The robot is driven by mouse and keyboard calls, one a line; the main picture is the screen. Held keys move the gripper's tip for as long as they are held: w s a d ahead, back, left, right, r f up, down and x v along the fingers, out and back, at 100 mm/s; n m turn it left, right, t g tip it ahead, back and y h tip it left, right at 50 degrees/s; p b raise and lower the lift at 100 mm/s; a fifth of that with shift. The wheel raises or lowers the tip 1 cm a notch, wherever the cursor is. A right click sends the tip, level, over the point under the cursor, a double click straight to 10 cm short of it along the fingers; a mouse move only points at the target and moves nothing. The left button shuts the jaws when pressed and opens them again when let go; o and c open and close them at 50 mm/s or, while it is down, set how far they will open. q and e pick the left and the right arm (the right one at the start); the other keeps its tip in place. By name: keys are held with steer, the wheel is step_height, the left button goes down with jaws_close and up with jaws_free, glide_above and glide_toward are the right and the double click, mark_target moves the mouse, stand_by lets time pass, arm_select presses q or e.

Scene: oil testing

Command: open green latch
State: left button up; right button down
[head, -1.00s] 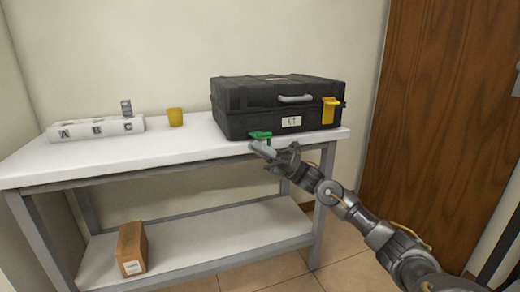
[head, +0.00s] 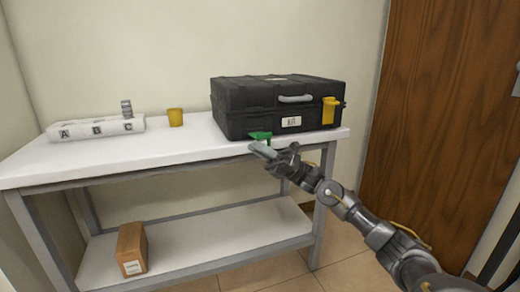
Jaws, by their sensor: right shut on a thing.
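A black case (head: 255,122) labelled KIT stands closed on the white table. Its green latch (head: 260,135) is low on the front, left of the label, and sticks out from the case. A yellow latch (head: 330,108) is on the front at the right. My right gripper (head: 265,150) is at the green latch, shut on it; the fingers hide its lower part. My left gripper is not in view.
The white table (head: 130,160) also bears a white rack (head: 95,130) marked A, B, C and a yellow cup (head: 175,117). A brown box (head: 131,248) stands on the lower shelf. A wooden door (head: 440,120) is at the right.

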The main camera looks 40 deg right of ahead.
steer(key=shift+w+d+f+t, duration=0.15)
steer(key=shift+w+d+t, duration=0.1)
steer(key=shift+t, duration=0.15)
